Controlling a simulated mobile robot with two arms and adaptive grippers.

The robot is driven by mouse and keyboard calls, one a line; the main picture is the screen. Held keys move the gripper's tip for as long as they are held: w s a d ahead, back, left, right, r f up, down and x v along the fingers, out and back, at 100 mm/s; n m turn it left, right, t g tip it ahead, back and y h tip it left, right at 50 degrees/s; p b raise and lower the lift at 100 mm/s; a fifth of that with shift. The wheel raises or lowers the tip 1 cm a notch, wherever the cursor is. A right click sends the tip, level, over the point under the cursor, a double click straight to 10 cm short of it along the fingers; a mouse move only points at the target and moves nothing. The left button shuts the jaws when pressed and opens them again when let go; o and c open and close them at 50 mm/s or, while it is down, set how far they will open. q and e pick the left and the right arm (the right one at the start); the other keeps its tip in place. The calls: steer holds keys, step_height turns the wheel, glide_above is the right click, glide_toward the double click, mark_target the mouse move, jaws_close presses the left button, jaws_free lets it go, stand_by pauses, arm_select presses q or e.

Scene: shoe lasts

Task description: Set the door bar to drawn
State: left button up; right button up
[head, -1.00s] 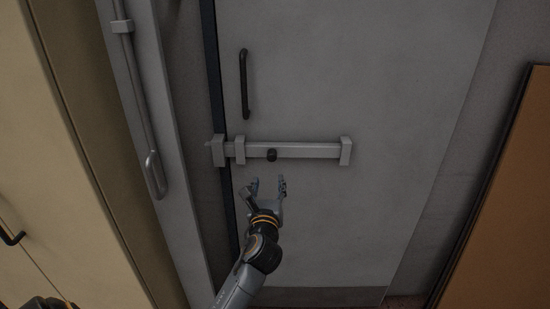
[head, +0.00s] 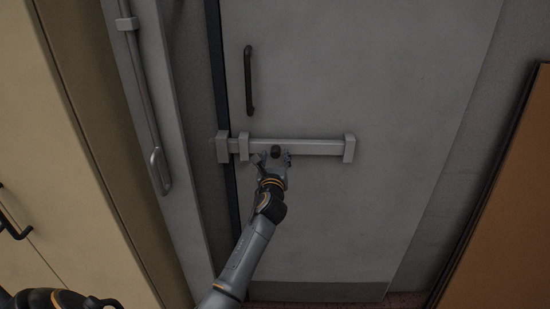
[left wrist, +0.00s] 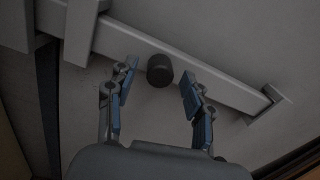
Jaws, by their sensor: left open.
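The door bar (head: 315,148) is a grey flat bar lying nearly level across the grey door. Its left part reaches over the door's edge into the bracket (head: 222,147) on the frame. A black round knob (head: 275,151) stands out from the bar. My left gripper (head: 272,159) is open at the bar, just below the knob. In the left wrist view, the knob (left wrist: 160,70) sits ahead between the two blue-padded fingers (left wrist: 157,85), with a gap on both sides. My right gripper is not in view.
A black door handle (head: 248,80) is above the bar. Other brackets (head: 243,146) (head: 349,148) guide the bar on the door. A vertical rod (head: 145,95) runs on the left post. A beige cabinet (head: 70,150) stands left, and a brown panel (head: 505,210) leans right.

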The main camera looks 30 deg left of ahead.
mark_target(301, 149)
arm_select(q)
jaws_close()
steer(key=w+d, duration=0.1)
steer(key=d, duration=0.1)
steer(key=w+d+b, duration=0.1)
steer(key=d, duration=0.1)
steer(key=w+d+b, duration=0.1)
steer(key=w+d, duration=0.1)
steer(key=shift+d+f, duration=0.1)
steer(key=shift+d, duration=0.35)
